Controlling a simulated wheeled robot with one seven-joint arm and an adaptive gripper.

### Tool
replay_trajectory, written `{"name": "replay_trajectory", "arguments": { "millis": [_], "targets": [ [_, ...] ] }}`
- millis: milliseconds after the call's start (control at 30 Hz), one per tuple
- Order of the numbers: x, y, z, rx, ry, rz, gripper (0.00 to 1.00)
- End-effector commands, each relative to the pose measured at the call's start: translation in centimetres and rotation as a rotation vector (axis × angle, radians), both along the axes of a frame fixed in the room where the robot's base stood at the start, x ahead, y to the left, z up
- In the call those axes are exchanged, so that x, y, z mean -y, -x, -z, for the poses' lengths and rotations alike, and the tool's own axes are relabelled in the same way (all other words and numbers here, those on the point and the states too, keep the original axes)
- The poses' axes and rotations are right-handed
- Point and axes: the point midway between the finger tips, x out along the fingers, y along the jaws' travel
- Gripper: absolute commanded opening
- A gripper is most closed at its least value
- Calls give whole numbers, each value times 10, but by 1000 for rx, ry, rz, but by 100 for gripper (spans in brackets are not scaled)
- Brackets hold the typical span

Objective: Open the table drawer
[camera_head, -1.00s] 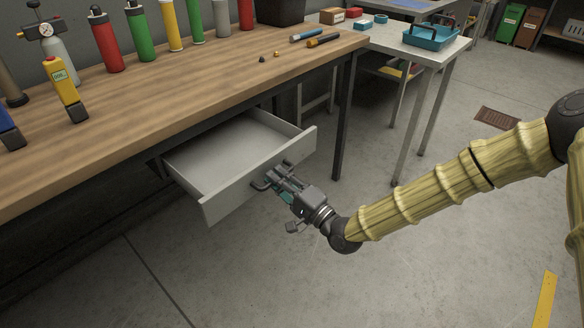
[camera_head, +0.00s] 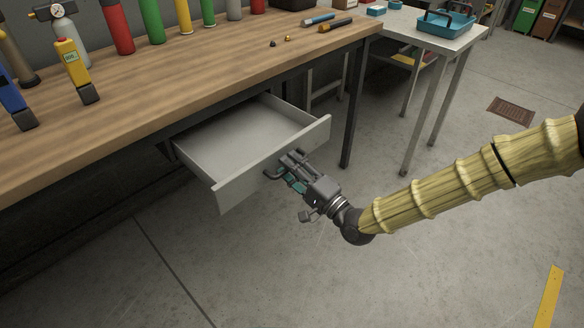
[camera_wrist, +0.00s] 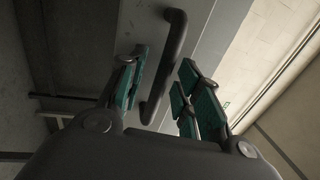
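The table drawer (camera_head: 250,179), light grey and empty inside, stands pulled well out from under the wooden-topped table (camera_head: 190,95). Its dark bar handle (camera_head: 271,176) is on the front panel, partly hidden by my gripper in the head view. My gripper (camera_head: 285,163) is at the handle. In the wrist view the handle (camera_wrist: 168,65) lies between the two teal-padded fingers of my gripper (camera_wrist: 163,88). The fingers are spread, with visible gaps beside the bar, so it does not look clamped.
Several coloured bottles, including a red one (camera_head: 117,28), and a yellow-and-black device (camera_head: 75,70) stand on the tabletop. A dark table leg (camera_head: 355,105) is right of the drawer. A side table with a blue tray (camera_head: 446,24) stands behind. The floor in front is free.

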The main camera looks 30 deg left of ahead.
Motion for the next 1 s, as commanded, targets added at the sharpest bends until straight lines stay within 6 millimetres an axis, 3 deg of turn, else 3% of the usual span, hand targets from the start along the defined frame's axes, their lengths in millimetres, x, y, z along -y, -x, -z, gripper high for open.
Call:
{"name": "replay_trajectory", "arguments": {
  "millis": [233, 700, 1000],
  "targets": [
    [17, 4, 3, -1, 0, 2, 34],
    [93, 25, 19, -1, 1, 1, 34],
    [113, 31, 24, 0, 0, 0, 34]
  ]
}}
